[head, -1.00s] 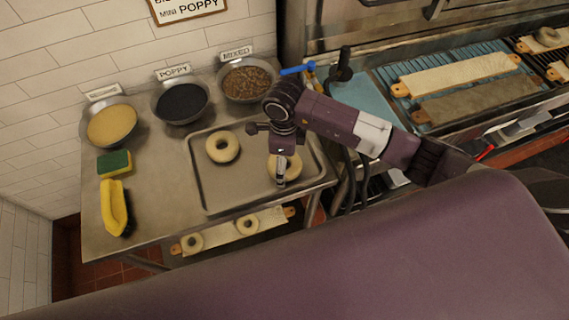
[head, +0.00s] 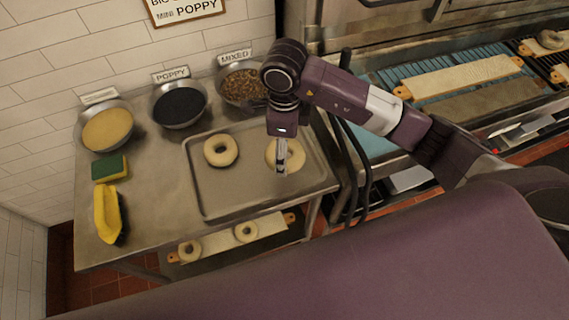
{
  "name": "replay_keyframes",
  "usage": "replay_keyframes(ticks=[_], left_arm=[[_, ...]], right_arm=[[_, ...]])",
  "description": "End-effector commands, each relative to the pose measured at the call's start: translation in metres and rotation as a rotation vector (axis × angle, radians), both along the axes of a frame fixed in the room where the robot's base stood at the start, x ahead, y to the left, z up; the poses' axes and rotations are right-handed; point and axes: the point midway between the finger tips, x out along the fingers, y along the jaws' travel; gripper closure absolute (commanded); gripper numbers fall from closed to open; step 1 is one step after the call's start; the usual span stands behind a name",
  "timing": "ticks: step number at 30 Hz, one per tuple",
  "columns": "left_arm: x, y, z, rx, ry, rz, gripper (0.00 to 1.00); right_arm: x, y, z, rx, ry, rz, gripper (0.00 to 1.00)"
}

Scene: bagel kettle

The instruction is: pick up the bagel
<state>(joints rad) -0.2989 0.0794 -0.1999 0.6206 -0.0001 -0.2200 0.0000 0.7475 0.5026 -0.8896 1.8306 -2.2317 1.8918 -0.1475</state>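Two pale ring bagels are on the metal tray (head: 235,206). The left bagel (head: 232,144) lies free near the tray's upper left. The right bagel (head: 297,155) lies near the tray's right side, partly hidden by my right gripper (head: 282,168). The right gripper points down at this bagel, with its fingertips over or in the ring; whether they touch it I cannot tell. The fingers are seen nearly edge-on, so their opening is unclear. My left gripper is not in view.
Bowls of yellow (head: 108,130), poppy (head: 180,106) and mixed (head: 240,88) toppings stand along the wall. A green-yellow sponge (head: 110,168) and yellow brush (head: 108,215) lie at left. A board with two bagels (head: 215,243) sits below. A grill with boards (head: 460,75) is at right.

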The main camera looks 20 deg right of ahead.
Motion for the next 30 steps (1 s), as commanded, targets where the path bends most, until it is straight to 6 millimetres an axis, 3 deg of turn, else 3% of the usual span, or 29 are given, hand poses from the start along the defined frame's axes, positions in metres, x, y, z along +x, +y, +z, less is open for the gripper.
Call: replay_keyframes(ticks=[1, 6, 12, 19, 30], left_arm=[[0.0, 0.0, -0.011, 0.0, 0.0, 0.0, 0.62], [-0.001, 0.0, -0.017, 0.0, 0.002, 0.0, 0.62], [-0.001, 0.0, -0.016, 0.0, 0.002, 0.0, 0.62], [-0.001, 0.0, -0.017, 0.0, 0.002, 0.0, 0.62], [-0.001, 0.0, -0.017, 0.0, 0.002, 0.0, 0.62]], right_arm=[[0.003, 0.001, 0.016, 0.003, -0.012, 0.003, 0.53], [0.002, 0.0, 0.065, 0.001, -0.008, 0.003, 0.53], [0.001, 0.0, 0.097, 0.0, -0.004, 0.002, 0.53], [0.0, 0.001, 0.114, 0.001, -0.002, 0.002, 0.53], [0.0, 0.001, 0.118, 0.002, 0.0, 0.002, 0.53]])
